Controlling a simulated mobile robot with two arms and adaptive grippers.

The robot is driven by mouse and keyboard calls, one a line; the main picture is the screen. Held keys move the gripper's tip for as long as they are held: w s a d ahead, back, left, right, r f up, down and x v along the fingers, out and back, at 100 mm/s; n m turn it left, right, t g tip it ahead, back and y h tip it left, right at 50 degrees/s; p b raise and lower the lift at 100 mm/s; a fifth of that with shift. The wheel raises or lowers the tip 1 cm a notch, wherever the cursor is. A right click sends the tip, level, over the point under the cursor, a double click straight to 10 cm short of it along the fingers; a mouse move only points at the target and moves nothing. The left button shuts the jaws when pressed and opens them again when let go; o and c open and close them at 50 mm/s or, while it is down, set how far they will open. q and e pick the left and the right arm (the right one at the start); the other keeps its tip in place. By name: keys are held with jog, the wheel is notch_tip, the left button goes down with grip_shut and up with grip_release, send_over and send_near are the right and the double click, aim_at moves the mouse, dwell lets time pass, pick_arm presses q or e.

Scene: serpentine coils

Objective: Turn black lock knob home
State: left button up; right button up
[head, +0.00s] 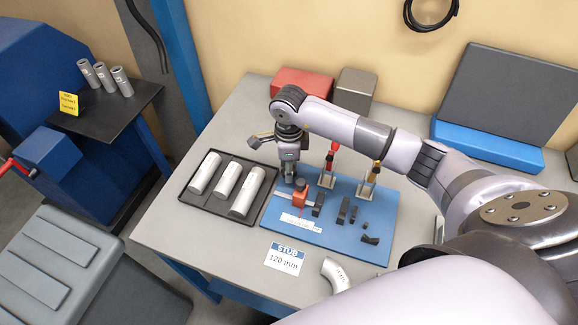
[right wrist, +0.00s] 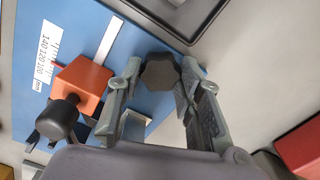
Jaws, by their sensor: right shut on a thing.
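The black lobed knob (right wrist: 160,72) sits between the fingertips of my right gripper (right wrist: 160,78) in the right wrist view, and the fingers are shut on it. In the head view, my right gripper (head: 289,177) points down just behind the orange block (head: 300,199) on the blue board (head: 340,250); the gripped knob is hard to make out there. A printed scale (right wrist: 45,55) runs beside the block. My left gripper is not in view.
A dark tray (head: 185,196) with silver tubes (head: 228,180) lies left of the board. Red-handled (head: 329,165) and yellow-handled (head: 370,180) clamps stand to the right, with several small black pieces (head: 342,213) in front. A curved silver pipe (head: 335,274) lies near the front edge.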

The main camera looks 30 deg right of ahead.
jog(key=c, duration=0.4)
jog(key=shift+m, duration=0.3)
jog(key=shift+f+m+b, duration=0.1)
jog(key=shift+m+b, duration=0.85)
jog(key=shift+m, duration=0.25)
jog(key=shift+m+b, duration=0.65)
jog(key=shift+m, duration=0.75)
jog(key=shift+w, duration=0.1)
jog(key=o, duration=1.1)
jog(key=shift+o, duration=0.2)
